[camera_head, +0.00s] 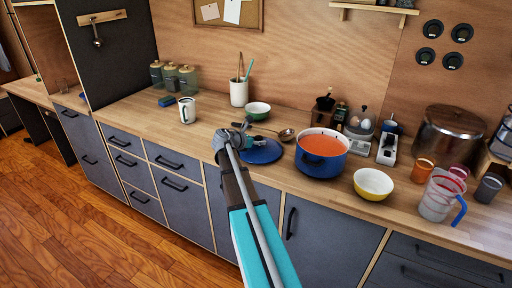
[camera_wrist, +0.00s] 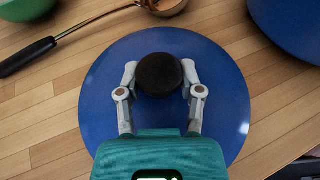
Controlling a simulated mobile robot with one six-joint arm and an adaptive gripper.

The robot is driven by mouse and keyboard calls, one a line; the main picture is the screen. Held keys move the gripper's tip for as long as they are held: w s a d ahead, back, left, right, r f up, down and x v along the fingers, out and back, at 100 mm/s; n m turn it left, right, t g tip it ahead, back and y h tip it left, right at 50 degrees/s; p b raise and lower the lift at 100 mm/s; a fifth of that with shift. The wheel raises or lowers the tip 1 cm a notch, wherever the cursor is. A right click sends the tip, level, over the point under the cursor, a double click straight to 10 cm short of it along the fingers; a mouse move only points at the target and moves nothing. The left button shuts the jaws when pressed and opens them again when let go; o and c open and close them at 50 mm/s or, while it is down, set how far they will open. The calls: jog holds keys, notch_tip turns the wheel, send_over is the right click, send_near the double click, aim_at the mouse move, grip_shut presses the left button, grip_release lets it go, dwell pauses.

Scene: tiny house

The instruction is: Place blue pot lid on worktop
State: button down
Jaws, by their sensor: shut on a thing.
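The blue pot lid (camera_head: 262,152) is at the worktop (camera_head: 213,124), left of the blue pot (camera_head: 320,166). In the wrist view the round blue lid (camera_wrist: 105,85) lies flat below my gripper (camera_wrist: 160,78), with its black knob (camera_wrist: 159,74) between the two fingers. My gripper (camera_head: 236,140) is shut on the knob. The lid looks level and at or very near the wood surface; I cannot tell whether it touches. The blue pot is open and shows orange contents. My arm hides part of the lid in the head view.
A ladle (camera_head: 285,134) and green bowl (camera_head: 258,110) lie just behind the lid. A white mug (camera_head: 187,110) stands to the left, and a yellow bowl (camera_head: 373,184) right of the pot. The worktop between mug and lid is mostly clear. The front edge is close to the lid.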

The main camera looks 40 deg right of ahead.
jog(key=shift+f, duration=0.3)
jog(key=shift+c, duration=1.2)
grip_release()
jog(key=shift+r, duration=0.2)
jog(key=p+v, duration=0.4)
jog(key=v, duration=0.8)
